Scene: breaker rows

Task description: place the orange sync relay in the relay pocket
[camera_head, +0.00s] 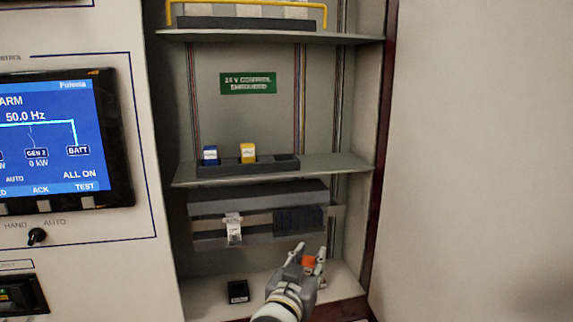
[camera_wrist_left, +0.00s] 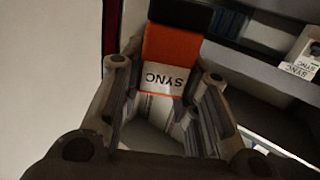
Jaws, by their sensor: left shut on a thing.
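The orange sync relay (camera_head: 309,262) is held in my left gripper (camera_head: 306,258), low in the cabinet above its floor. In the left wrist view the relay (camera_wrist_left: 171,45) sits between the fingers of the left gripper (camera_wrist_left: 165,85); its white SYNC label reads upside down and its far end is black. The relay pocket (camera_head: 286,160) at the tray's right end looks empty. My right gripper is not in view.
A white module (camera_head: 233,229) sits on the lower rail, left of a dark block (camera_head: 298,220); its SYNC label shows in the wrist view (camera_wrist_left: 300,58). A small black box (camera_head: 238,291) stands on the cabinet floor. The middle shelf (camera_head: 345,168) overhangs the rail.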

